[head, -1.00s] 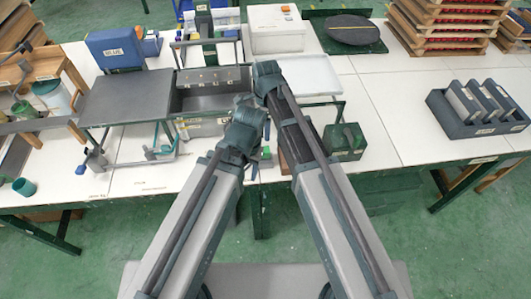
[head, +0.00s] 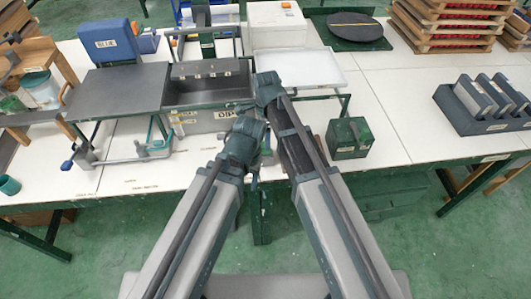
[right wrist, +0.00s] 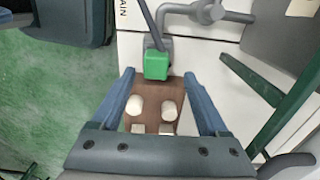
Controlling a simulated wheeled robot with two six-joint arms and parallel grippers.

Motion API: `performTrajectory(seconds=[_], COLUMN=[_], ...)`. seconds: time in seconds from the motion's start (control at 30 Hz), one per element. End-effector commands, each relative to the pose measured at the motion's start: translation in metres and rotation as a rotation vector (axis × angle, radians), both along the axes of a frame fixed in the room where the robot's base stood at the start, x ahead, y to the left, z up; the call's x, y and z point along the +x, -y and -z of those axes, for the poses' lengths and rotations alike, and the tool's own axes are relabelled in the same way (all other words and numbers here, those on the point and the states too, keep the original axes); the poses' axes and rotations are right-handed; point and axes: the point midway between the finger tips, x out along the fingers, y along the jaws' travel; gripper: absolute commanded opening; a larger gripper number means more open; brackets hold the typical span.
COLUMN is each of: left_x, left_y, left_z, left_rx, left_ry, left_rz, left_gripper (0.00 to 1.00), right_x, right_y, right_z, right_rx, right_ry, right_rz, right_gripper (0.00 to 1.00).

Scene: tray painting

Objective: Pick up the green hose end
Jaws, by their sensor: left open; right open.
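The green hose end (right wrist: 156,65) is a bright green block on a dark hose in the right wrist view. It lies by the white tabletop's edge, just beyond the fingertips. My right gripper (right wrist: 160,82) is open, its two blue fingers spread either side of a line to the green end, with nothing gripped. In the head view my arms hide the green end and the right gripper. Only a little of my left gripper (head: 254,178) shows, below its wrist at the table's front edge. It is open, and I see nothing held in it.
A brown piece (right wrist: 153,108) with pale pads shows between the right fingers. The dip tank (head: 200,120) stands left of my arms, a green box (head: 349,137) right.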

Motion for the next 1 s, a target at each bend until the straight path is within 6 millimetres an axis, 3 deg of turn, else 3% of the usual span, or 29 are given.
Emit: performTrajectory(seconds=[0.27, 0.6, 0.9, 1.0], left_x=[0.000, 0.000, 0.000, 0.000], left_y=[0.000, 0.000, 0.000, 0.000], left_z=[0.010, 0.050, 0.051, 0.051], left_rx=[0.000, 0.000, 0.000, 0.000], left_ry=[0.000, 0.000, 0.000, 0.000], left_rz=[0.000, 0.000, 0.000, 0.000], left_gripper=[0.55, 0.55, 0.55, 0.55], right_x=[-0.002, -0.006, -0.006, -0.006], right_y=[0.000, -0.001, -0.001, -0.001], right_z=[0.010, 0.050, 0.051, 0.051], right_rx=[0.000, 0.000, 0.000, 0.000], right_ry=[0.000, 0.000, 0.000, 0.000], right_rz=[0.000, 0.000, 0.000, 0.000], right_gripper=[0.78, 0.78, 0.78, 0.63])
